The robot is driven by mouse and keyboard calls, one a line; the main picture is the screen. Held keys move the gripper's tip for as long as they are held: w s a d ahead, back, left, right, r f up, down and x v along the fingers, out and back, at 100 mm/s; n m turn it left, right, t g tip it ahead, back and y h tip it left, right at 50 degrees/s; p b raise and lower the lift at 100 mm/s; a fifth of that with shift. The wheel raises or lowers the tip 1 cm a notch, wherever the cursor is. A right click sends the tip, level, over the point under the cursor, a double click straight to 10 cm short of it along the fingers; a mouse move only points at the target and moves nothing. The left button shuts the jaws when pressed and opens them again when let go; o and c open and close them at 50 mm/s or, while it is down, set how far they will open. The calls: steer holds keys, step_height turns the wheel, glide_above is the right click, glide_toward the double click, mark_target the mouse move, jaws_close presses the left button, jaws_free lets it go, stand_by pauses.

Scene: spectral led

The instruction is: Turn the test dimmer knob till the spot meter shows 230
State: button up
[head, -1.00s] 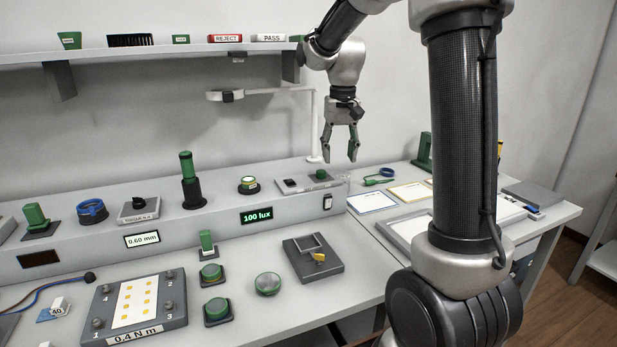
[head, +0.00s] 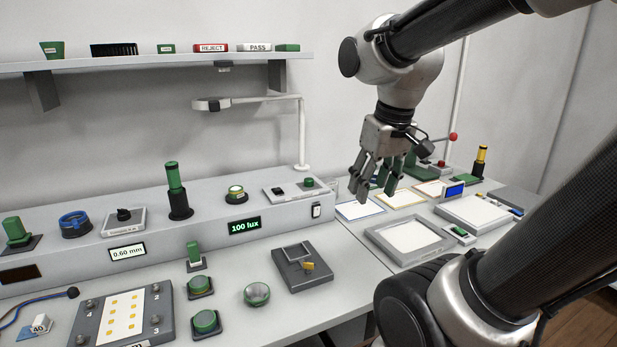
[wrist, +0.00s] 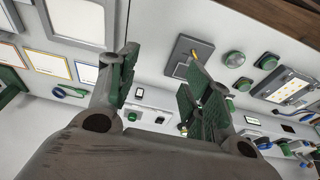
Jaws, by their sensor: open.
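The spot meter display (head: 244,226) is on the front of the raised console and reads 100 lux. A small light panel (head: 290,189) on top of the console carries a black switch and a green knob (head: 308,182). A round knob with a yellow band (head: 235,193) sits to its left. No readable label tells which one is the test dimmer. My gripper (head: 374,188) is open and empty, in the air right of the console's end, with its fingers pointing down. In the wrist view my gripper (wrist: 160,78) shows nothing between its fingers.
A thin white stand (head: 302,135) with a side arm rises behind the light panel. A black tube with a green top (head: 177,190) stands farther left. A grey fixture (head: 302,268) and green buttons (head: 205,321) lie on the front bench.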

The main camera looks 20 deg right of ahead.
steer(key=w+g, duration=0.1)
steer(key=w, duration=0.9)
steer(key=n+g, duration=0.2)
glide_above(309, 179)
step_height(309, 179, down, 5)
steer(key=shift+r, duration=0.1)
steer(key=shift+w, duration=0.15)
step_height(309, 179, down, 7)
steer(key=shift+f, duration=0.15)
steer(key=shift+c, duration=0.3)
steer(key=c, duration=1)
